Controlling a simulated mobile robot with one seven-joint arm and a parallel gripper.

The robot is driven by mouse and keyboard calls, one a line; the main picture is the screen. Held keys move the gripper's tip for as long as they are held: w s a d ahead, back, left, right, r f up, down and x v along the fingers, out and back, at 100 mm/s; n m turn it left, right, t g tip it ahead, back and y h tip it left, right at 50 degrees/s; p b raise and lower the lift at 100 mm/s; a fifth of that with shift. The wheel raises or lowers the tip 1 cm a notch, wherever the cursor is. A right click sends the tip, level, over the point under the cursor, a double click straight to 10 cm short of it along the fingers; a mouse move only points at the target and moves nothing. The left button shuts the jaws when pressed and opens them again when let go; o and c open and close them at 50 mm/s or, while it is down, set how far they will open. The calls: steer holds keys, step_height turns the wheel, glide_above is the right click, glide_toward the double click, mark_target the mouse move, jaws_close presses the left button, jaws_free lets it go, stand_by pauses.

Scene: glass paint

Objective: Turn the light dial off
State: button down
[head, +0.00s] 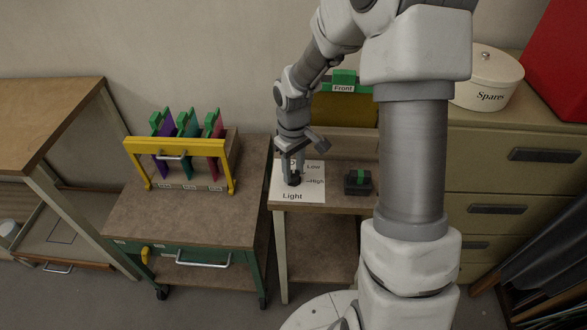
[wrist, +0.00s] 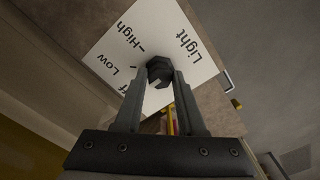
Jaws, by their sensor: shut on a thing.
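The light dial is a small black knob (wrist: 159,70) on a white card (head: 312,190) printed "Light", "High" and "Low"; in the wrist view the end of a further word, "ff", also shows. The card lies on the small table right of the green-framed cart. My gripper (wrist: 161,82) points down at the dial with one finger on each side of it, shut on it. In the head view, my gripper (head: 293,177) covers much of the dial. A pale mark shows on the knob, but I cannot tell exactly which setting it points to.
A black block with a green handle (head: 359,181) stands just right of the card. A yellow-framed rack (head: 180,147) with coloured panels stands on the cart (head: 185,217) to the left. Drawers (head: 505,205) and a "Spares" tin (head: 487,80) are at the right.

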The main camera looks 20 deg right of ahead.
mark_target(293, 174)
steer(key=c, duration=0.5)
jaws_free()
steer(key=shift+r, duration=0.1)
step_height(293, 174, up, 17)
steer(key=p, duration=0.2)
steer(key=shift+r, duration=0.15)
